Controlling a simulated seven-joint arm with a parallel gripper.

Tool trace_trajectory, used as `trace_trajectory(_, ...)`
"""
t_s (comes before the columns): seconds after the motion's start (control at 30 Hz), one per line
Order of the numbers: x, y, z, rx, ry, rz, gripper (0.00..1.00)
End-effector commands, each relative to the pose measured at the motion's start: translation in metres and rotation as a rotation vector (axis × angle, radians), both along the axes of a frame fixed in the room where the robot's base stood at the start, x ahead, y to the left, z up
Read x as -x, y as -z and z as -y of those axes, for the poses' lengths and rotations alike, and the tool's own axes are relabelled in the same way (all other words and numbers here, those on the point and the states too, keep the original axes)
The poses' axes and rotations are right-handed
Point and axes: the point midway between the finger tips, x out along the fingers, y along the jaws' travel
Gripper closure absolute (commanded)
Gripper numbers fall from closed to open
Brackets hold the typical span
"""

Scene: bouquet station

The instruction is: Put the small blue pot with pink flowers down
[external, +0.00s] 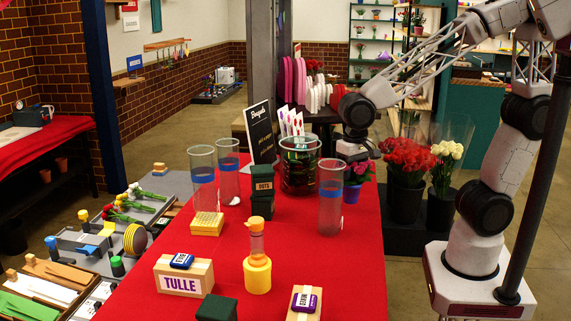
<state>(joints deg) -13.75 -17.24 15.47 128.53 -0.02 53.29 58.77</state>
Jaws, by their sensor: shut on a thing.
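The small blue pot (352,193) with pink flowers (362,172) is upright near the right edge of the red-covered table (290,245), in the external view. My gripper (353,162) points down from above and is shut on the pot. The fingertips are largely hidden by the flowers and leaves. I cannot tell whether the pot's base touches the table or hangs just above it.
A clear vase with a blue band (330,200) stands just left of the pot. A large glass vessel (299,165) is behind it. Red flowers (406,160) in a dark bucket stand right of the table. The red cloth in front of the clear vase is free.

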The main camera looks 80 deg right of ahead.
Motion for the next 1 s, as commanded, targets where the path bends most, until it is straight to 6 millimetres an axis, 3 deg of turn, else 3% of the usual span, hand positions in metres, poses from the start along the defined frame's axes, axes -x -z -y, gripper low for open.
trace_trajectory(0.7,-0.016,0.001,-0.004,0.000,0.000,0.000,1.00)
trace_trajectory(1.0,-0.016,0.033,-0.004,-0.001,0.000,-0.001,1.00)
